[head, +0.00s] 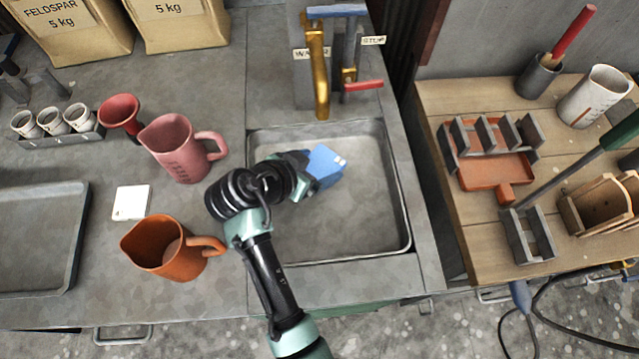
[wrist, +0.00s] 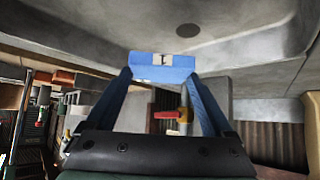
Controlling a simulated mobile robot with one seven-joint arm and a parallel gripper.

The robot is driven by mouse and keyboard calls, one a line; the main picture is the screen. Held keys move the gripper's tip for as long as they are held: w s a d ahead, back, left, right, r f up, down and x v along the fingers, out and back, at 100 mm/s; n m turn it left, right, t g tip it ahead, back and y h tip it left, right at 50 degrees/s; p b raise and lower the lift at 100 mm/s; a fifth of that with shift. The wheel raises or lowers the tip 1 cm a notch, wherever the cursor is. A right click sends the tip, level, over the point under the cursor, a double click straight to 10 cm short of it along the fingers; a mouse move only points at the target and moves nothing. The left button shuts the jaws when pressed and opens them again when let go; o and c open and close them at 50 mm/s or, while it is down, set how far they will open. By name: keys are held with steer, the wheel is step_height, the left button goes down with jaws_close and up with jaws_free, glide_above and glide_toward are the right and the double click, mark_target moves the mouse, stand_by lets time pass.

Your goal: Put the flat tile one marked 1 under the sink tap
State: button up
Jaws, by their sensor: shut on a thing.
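My gripper (head: 318,172) is over the sink basin (head: 365,215), shut on a blue tile. In the wrist view the tile (wrist: 162,72) sits between the two blue fingertips, and a pale label on it reads 1. In the head view the blue fingers and the tile run together, so their edges are hard to tell apart. The brass sink tap (head: 320,85), by a label reading WATER, stands at the back of the basin. The gripper is in front of its spout end and apart from it in the picture. How high the tile is above the basin floor is unclear.
A second tap with a red handle (head: 362,86) stands right of the brass one. A white square tile (head: 131,202), a pink jug (head: 180,150) and an orange jug (head: 165,250) stand on the left counter. The basin's right side is clear.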

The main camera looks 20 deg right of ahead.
step_height(320, 180, down, 8)
steer(key=shift+f, duration=0.25)
steer(key=o, duration=1.4)
steer(key=shift+f, duration=0.1)
